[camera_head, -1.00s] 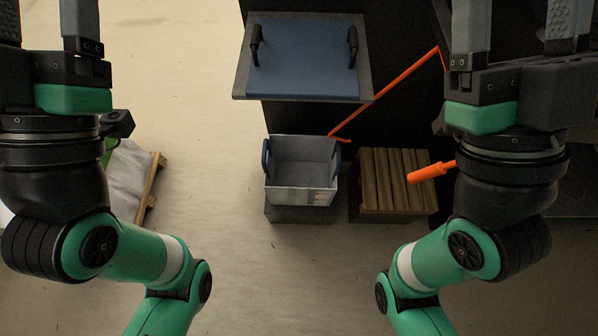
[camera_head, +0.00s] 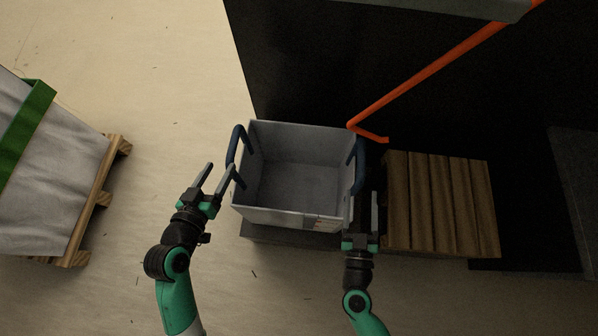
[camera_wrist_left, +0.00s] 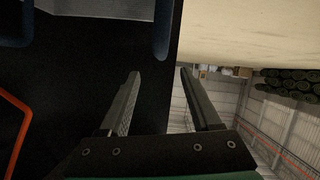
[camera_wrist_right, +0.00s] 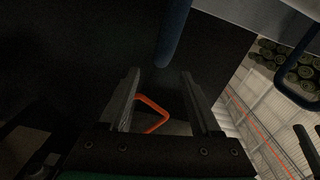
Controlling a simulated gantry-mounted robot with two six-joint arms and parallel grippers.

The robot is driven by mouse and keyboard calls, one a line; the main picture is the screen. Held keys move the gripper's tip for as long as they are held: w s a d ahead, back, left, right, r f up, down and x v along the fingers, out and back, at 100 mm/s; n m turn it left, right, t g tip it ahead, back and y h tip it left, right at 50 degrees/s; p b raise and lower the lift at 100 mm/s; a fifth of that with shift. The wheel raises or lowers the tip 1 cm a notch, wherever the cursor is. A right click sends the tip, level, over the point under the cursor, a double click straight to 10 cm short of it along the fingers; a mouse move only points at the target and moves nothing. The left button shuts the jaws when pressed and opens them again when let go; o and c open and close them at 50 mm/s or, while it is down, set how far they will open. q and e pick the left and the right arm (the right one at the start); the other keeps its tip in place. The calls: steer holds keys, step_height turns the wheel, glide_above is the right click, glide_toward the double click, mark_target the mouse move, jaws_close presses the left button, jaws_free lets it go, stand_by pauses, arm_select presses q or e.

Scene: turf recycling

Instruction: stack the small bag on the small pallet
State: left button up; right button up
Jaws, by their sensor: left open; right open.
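A slatted wooden pallet (camera_head: 440,205) lies to the right of a grey open bin in the head view. A grey-white bag (camera_head: 50,165) with a green strap sits on another wooden pallet (camera_head: 103,200) at the left edge, partly cut off. I cannot tell which bag is the small one; no other bag shows. My left gripper (camera_head: 219,172) is open and empty, near the bin's left blue handle (camera_head: 235,150). My right gripper (camera_head: 366,194) is open, just below the right blue handle (camera_head: 361,165). A blue handle (camera_wrist_right: 174,30) shows beyond its fingertips in the right wrist view.
The grey bin (camera_head: 297,212) looks empty and stands on a dark base (camera_head: 285,236). An orange bar (camera_head: 430,75) slants over the dark surface behind it. Pale floor (camera_head: 160,80) is clear between the bag and the bin.

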mark_target(234, 143)
steer(key=shift+s+a, duration=0.15)
steer(key=shift+s, duration=0.1)
steer(key=shift+w, duration=0.3)
arm_select(q)
steer(key=x, duration=1.1)
steer(key=shift+w+f, duration=0.15)
arm_select(e)
steer(key=w, duration=0.3)
steer(key=w+d, duration=0.1)
steer(key=w, duration=0.7)
steer(key=shift+d, duration=0.35)
arm_select(q)
jaws_close()
arm_select(e)
jaws_close()
arm_select(q)
steer(key=shift+a, duration=0.1)
